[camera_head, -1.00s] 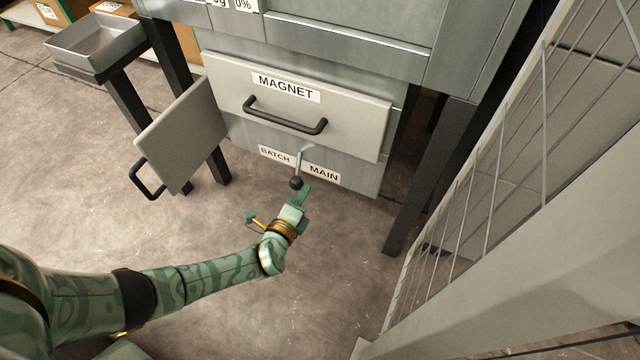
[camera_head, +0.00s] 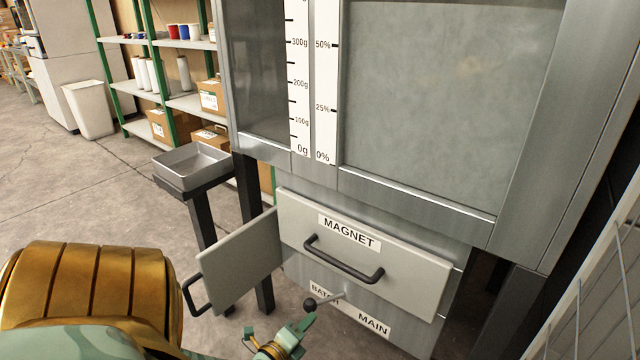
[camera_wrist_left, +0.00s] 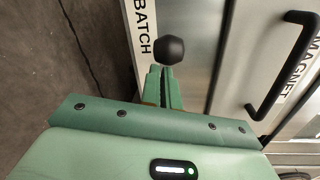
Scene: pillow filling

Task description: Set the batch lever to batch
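The batch lever (camera_head: 332,297) is a short metal rod with a dark ball knob (camera_head: 310,304). It sits low on the grey cabinet, under the MAGNET drawer (camera_head: 362,248). It points left, and its knob is by the BATCH label (camera_head: 323,294), partly covering it. The MAIN label (camera_head: 374,325) is to the right. My left gripper (camera_head: 306,322) is just below the knob. In the left wrist view its fingers (camera_wrist_left: 162,88) look shut, with the knob (camera_wrist_left: 169,51) just beyond their tips. I cannot tell whether they touch. My right gripper is not in view.
A grey panel with a dark handle (camera_head: 240,262) stands out from the cabinet at left. A metal tray (camera_head: 193,166) on a dark stand is behind it. A wire mesh guard (camera_head: 600,290) closes off the right side. Shelves with boxes stand at the back left.

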